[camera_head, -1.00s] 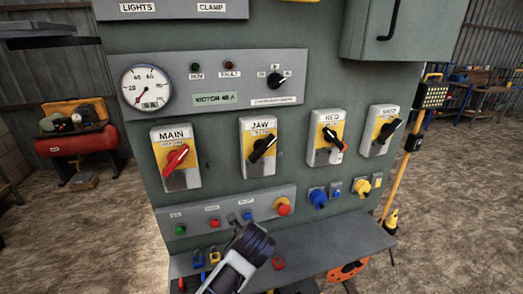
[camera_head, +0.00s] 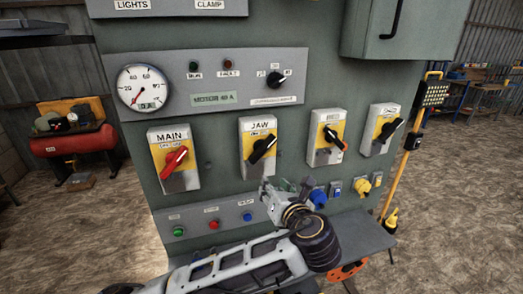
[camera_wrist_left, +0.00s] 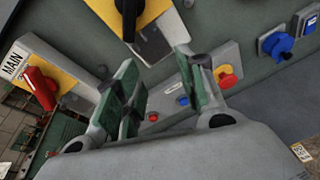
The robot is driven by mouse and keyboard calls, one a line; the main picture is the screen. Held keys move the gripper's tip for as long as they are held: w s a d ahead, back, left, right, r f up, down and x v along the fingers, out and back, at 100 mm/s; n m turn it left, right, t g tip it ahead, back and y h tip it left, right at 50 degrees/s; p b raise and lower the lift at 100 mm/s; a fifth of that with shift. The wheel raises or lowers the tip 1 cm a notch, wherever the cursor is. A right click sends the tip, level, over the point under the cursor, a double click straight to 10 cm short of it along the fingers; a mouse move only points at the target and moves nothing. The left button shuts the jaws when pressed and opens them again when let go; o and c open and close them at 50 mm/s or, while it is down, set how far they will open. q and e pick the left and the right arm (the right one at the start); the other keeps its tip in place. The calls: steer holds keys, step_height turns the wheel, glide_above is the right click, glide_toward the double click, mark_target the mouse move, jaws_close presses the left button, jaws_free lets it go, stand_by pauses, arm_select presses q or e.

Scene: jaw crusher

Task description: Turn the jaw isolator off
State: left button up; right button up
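The jaw isolator (camera_head: 259,146) is a grey and yellow box labelled JAW on the green panel, with a black handle (camera_head: 262,151) tilted up to the right. Its lower part and black handle (camera_wrist_left: 129,14) show at the top of the left wrist view. My left gripper (camera_head: 284,186) is just below the jaw isolator, apart from it. In the left wrist view its two green-padded fingers (camera_wrist_left: 158,80) stand apart with nothing between them. My right gripper is not in view.
The main isolator (camera_head: 174,158), with a red handle, is to the left. Two more isolators (camera_head: 328,137) (camera_head: 381,130) are to the right. Below are push buttons (camera_head: 213,224) and a blue socket (camera_head: 318,198). A grey shelf (camera_head: 375,236) juts out at the bottom.

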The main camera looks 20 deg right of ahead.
mark_target(264, 152)
arm_select(q)
steer(key=r+m+t, duration=0.1)
steer(key=s+r+m+t, duration=0.1)
steer(key=r+m, duration=0.1)
steer(key=d+r+m+t, duration=0.1)
steer(key=r+m, duration=0.1)
steer(key=shift+s+r+y, duration=0.1)
steer(key=shift+s+y, duration=0.2)
steer(key=shift+y, duration=0.1)
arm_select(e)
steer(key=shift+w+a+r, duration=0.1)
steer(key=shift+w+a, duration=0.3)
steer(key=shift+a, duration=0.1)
arm_select(q)
steer(key=w, duration=0.3)
steer(key=w+p, duration=0.1)
steer(key=w, duration=0.3)
steer(key=w+p, duration=0.1)
steer(key=w, duration=0.3)
steer(key=shift+w+a, duration=0.15)
steer(key=shift+a, duration=0.15)
steer(key=shift+w, duration=1.2)
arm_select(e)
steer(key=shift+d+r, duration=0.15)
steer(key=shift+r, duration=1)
arm_select(q)
jaws_close()
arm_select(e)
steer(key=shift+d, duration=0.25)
